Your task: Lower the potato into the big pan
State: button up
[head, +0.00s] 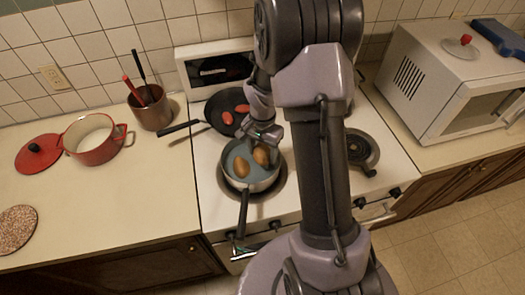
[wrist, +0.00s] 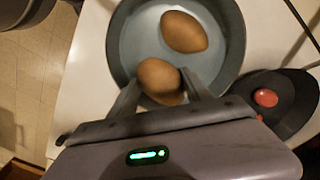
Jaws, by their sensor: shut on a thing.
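The big pan (head: 233,157) is grey with a blue-grey inside and stands on the front left burner, handle toward me. It also fills the top of the wrist view (wrist: 228,62). One brown potato (head: 241,167) lies in it, and it also shows in the wrist view (wrist: 183,31). My gripper (head: 263,143) is over the pan and shut on a second brown potato (head: 261,155). In the wrist view, the two fingers of my gripper (wrist: 160,92) flank this held potato (wrist: 157,76). I cannot tell whether it touches the pan bottom.
A black skillet (head: 215,122) with red pieces (head: 227,118) sits behind the pan. A red pot (head: 93,138), its lid (head: 40,154) and a brown utensil pot (head: 151,108) stand left. A microwave (head: 440,85) stands right.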

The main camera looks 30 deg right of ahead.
aim_at(262, 158)
jog(key=shift+f+b, duration=1.55)
jog(key=shift+f, duration=0.2)
dwell(0.6)
dwell(0.4)
jog(key=o, duration=1.6)
notch_tip(262, 158, up, 18)
jog(key=f+p, duration=0.1)
jog(key=p, duration=0.3)
jog(key=s+a+n+t+y+b, duration=0.2)
jog(key=s+a+n+t+b, duration=0.3)
jog(key=s+a+b, duration=0.8)
jog(key=s+a+n, duration=0.2)
jog(key=s+a, duration=0.1)
jog(key=s, duration=0.1)
jog(key=shift+s+a+r+t, duration=0.15)
jog(key=shift+t, duration=0.25)
